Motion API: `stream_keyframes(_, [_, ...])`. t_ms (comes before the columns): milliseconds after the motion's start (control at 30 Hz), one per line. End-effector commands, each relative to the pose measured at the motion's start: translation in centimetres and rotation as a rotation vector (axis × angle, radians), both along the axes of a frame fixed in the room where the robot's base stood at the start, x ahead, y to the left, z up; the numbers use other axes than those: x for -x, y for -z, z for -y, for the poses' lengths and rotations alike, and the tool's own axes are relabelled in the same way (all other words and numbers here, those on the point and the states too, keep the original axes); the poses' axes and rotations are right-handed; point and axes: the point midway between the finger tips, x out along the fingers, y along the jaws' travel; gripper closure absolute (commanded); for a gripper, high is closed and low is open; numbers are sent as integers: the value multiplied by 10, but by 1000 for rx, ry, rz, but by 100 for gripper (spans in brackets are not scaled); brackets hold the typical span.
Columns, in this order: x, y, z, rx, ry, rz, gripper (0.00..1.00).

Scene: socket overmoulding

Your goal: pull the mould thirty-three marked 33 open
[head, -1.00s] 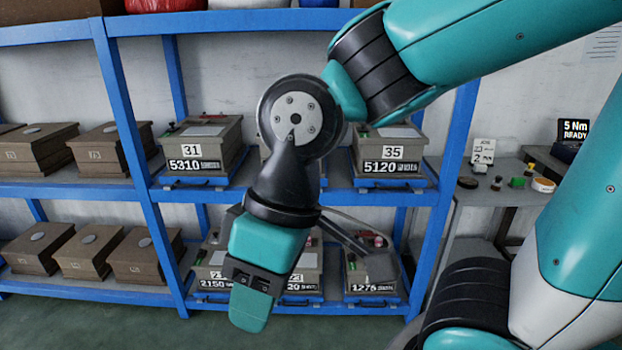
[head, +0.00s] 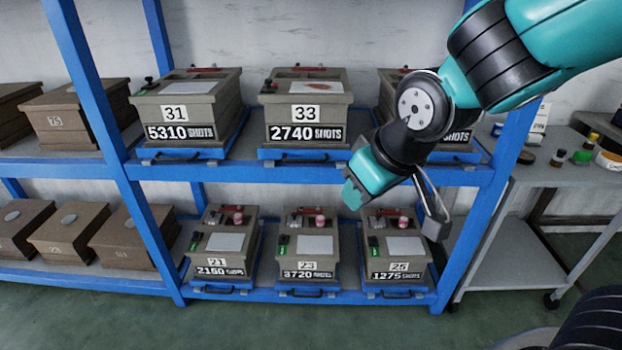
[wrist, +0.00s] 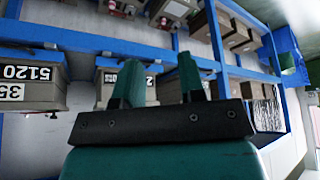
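Mould 33 (head: 305,115) is a grey-brown box marked 33 and 2740 SHOTS. It sits on a blue sliding base on the upper shelf, between moulds 31 and 35. A dark bar handle (head: 302,158) is at the base's front. The base looks pushed in, level with its neighbours. My gripper (head: 352,196) is in front of the rack, below and right of mould 33, apart from it. In the wrist view its two teal fingers (wrist: 160,75) are spread with nothing between them. A box (wrist: 115,92) behind the left finger there is partly hidden; its number is unreadable.
Mould 31 (head: 180,115) stands to the left. Mould 35 (wrist: 30,88) is to the right, partly behind my arm in the head view. Moulds 21, 23 (head: 310,250) and 25 fill the lower shelf. A grey side table (head: 530,185) stands right. Floor in front is clear.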

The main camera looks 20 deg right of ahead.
Motion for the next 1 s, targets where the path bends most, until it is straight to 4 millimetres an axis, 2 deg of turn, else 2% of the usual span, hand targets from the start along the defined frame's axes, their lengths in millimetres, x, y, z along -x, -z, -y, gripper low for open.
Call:
stream_keyframes(33, [-26,51,15,65,39,80,63])
stream_keyframes(100, [-60,80,38,172,81,220,63])
stream_keyframes(233, [-114,119,75,411,87,483,63])
stream_keyframes(300, [-137,133,86,552,50,623,63])
stream_keyframes(367, [-154,144,89,676,-6,741,63])
stream_keyframes(500, [-179,164,74,939,-195,981,63])
stream_keyframes(700, [-190,189,33,1177,-466,1187,63])
stream_keyframes(833, [-191,194,18,1240,-558,1239,63])
stream_keyframes(1000, [-200,187,14,1254,-580,1252,63])
